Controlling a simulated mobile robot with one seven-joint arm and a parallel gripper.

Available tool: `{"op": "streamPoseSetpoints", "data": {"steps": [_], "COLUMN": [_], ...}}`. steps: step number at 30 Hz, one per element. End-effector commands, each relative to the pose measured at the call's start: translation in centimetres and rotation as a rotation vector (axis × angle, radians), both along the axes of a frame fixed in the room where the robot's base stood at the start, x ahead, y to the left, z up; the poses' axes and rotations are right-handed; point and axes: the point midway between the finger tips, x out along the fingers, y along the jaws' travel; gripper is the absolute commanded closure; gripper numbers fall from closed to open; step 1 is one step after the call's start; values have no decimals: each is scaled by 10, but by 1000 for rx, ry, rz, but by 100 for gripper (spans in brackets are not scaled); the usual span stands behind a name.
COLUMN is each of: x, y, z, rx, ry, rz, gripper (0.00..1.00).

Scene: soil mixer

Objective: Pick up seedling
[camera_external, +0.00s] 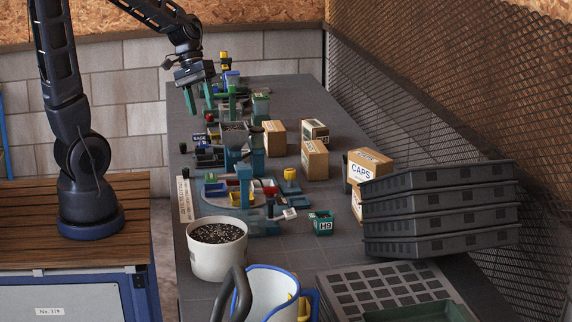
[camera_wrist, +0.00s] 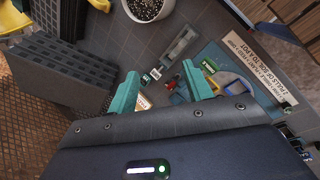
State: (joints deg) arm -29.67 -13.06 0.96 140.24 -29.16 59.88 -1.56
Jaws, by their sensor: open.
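My gripper (camera_external: 199,104) is at the far left end of the bench, pointing down, with its two teal fingers apart and nothing visible between them. In the wrist view the fingers (camera_wrist: 160,70) are spread over the bench, with small labelled blocks and a red piece showing beyond and between them. I cannot pick out a seedling for certain in either view; the small green items near the gripper are too small to identify. A white pot of dark soil (camera_external: 216,262) stands at the near left of the bench; its soil also shows in the wrist view (camera_wrist: 147,9).
A teal machine with a grey hopper (camera_external: 234,136) stands mid-bench behind a round station with coloured bins. Cardboard boxes (camera_external: 315,163) and stacked black trays (camera_external: 440,222) line the right. A cell tray (camera_external: 345,284) and white jug (camera_external: 270,293) are in front.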

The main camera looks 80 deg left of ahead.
Motion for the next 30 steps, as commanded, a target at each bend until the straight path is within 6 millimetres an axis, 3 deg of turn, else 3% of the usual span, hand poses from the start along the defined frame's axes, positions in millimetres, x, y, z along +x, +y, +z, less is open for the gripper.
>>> {"op": "streamPoseSetpoints", "data": {"steps": [6, 15, 23, 30], "x": [16, 24, 14, -12], "y": [48, 122, 194, 261], "z": [-31, -76, -121, -170], "rx": [-172, -405, -604, -787], "ry": [58, 96, 98, 77], "rz": [235, 560, 851, 1126], "gripper": [50, 50, 50, 50]}}
